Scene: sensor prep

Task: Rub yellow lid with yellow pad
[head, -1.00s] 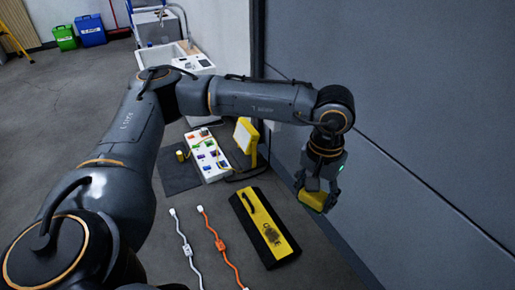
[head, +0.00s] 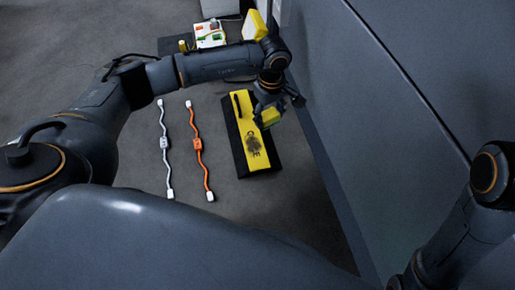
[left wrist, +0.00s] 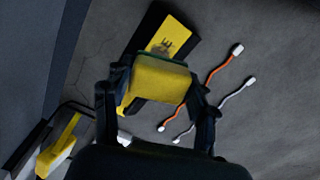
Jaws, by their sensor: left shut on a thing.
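A long black case with a yellow lid (head: 246,118) lies on the floor, with a dark smudge (head: 253,147) toward its near end and a black handle toward its far end. The lid also shows in the left wrist view (left wrist: 177,38). My left gripper (head: 266,104) is shut on a yellow pad (head: 268,118), held over the right edge of the lid. In the left wrist view, the pad (left wrist: 158,82) sits between both fingers and covers part of the lid. I cannot tell whether pad and lid touch. My right arm shows at the lower right; its gripper is out of frame.
A white cable (head: 164,143) and an orange cable (head: 197,144) lie left of the case. A white board with coloured parts (head: 210,36) and a yellow lamp-like object (head: 255,25) stand beyond it. A grey wall (head: 375,100) rises on the right.

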